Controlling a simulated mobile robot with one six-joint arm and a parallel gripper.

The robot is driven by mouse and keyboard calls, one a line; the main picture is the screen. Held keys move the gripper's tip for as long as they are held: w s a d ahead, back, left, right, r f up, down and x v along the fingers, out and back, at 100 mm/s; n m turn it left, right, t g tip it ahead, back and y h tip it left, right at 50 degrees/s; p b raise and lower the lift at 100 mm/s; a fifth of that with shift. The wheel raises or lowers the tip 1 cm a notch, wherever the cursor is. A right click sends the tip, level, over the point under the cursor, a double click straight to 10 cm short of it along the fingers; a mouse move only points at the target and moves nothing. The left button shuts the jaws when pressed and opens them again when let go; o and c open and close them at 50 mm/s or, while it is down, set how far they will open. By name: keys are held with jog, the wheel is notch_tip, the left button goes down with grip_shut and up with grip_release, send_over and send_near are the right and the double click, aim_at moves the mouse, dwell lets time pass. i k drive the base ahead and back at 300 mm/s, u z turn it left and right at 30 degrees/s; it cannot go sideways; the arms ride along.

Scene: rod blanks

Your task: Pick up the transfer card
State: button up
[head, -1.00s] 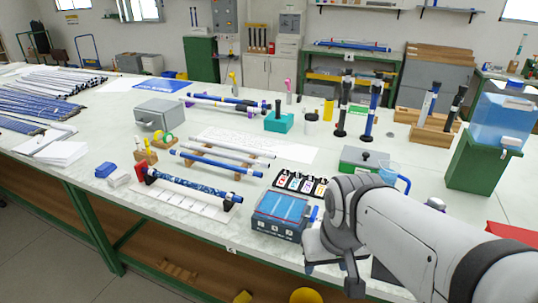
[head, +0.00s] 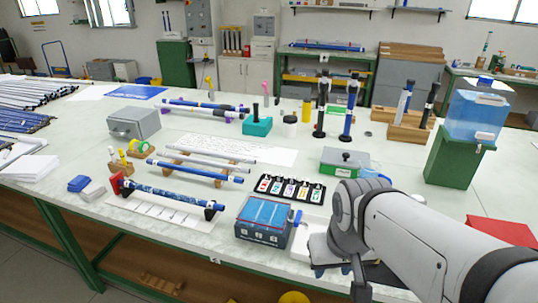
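I cannot single out a transfer card for sure. A black rack (head: 290,189) with several white, colour-marked tags lies near the middle of the bench. A white ruled sheet or board (head: 165,215) lies under a blue patterned rod at the front. My gripper (head: 338,272) is low at the bench's front edge, right of a dark blue box (head: 263,220) with a light blue top. A white flat thing (head: 308,240) shows between box and gripper, partly hidden by my arm. The fingers are partly hidden and point down, so their opening is unclear.
A green box with a black knob (head: 345,162) and a blue water tank on a green stand (head: 460,155) stand behind my arm. Blue and white rods (head: 205,170) rest on supports to the left. A red thing (head: 500,232) lies at the right.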

aim_at(267, 176)
jog(key=z, duration=2.45)
jog(key=k, duration=1.8)
jog(key=u, duration=1.65)
jog(key=i, duration=1.7)
jog(key=u, duration=0.05)
